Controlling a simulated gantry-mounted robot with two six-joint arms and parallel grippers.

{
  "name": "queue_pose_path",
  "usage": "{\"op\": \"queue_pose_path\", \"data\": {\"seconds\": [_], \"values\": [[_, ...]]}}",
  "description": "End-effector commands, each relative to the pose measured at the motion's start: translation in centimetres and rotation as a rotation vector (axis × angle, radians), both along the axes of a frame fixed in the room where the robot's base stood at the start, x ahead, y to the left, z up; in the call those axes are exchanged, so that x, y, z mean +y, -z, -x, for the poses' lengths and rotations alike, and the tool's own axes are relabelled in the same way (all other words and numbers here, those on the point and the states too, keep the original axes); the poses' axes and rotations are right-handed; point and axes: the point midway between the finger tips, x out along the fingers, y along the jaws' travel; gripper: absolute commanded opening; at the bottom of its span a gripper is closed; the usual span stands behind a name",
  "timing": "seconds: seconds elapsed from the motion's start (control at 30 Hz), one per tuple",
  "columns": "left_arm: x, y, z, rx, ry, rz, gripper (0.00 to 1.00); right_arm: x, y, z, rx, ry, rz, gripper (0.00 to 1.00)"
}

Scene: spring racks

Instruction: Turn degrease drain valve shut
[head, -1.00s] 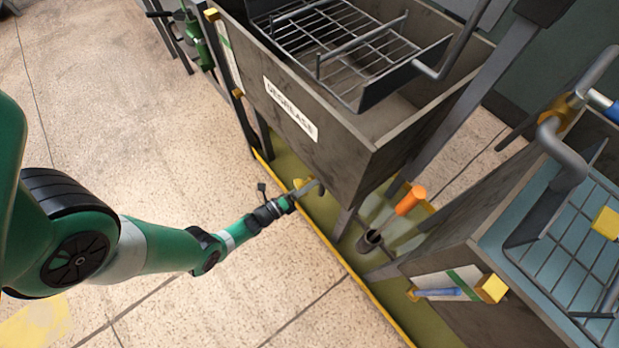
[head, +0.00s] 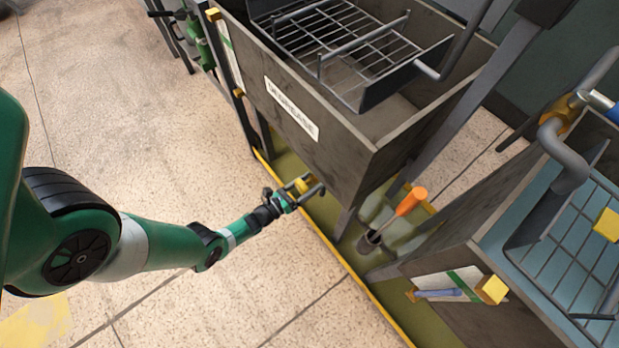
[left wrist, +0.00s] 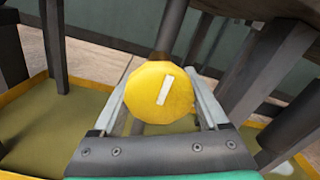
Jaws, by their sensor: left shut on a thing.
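The degrease tank (head: 330,140) is a grey open box with a white DEGREASE label (head: 291,109) on its front. The drain valve knob is a round yellow disc with a white mark, below the tank's front in the head view (head: 300,184). In the left wrist view the knob (left wrist: 160,94) faces me, its white mark tilted slightly clockwise from upright. My left gripper (head: 308,188) is shut on the knob, and in the left wrist view its fingers (left wrist: 161,100) lie along both sides of it. My right gripper is not in view.
A wire rack (head: 350,45) hangs in the degrease tank. A blue-lined tank (head: 470,270) stands at the right. An orange-handled tool (head: 410,201) stands in a dark cup below. A yellow-edged green tray (head: 335,245) lies under the tanks. Open floor is at left.

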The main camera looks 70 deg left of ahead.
Motion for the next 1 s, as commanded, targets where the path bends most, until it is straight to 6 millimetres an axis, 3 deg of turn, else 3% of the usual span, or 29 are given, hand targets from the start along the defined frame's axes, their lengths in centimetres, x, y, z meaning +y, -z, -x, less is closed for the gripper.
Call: {"op": "queue_pose_path", "data": {"seconds": [0.43, 0.47, 0.57, 0.87, 1.0], "values": [[0.0, -0.2, -0.1, 0.000, 0.001, -0.017, 0.21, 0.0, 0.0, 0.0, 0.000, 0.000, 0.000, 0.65], [0.0, -0.2, -0.1, 0.000, 0.001, -0.017, 0.80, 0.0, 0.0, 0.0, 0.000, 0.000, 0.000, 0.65], [0.0, -0.1, -0.1, 0.001, 0.002, -0.015, 0.98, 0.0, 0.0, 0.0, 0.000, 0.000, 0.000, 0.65], [0.0, -0.1, 0.2, 0.002, 0.000, -0.013, 1.00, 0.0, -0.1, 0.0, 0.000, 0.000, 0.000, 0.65], [-0.5, -0.2, 1.9, 0.004, -0.003, -0.011, 1.00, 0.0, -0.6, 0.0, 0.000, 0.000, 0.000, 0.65]]}}
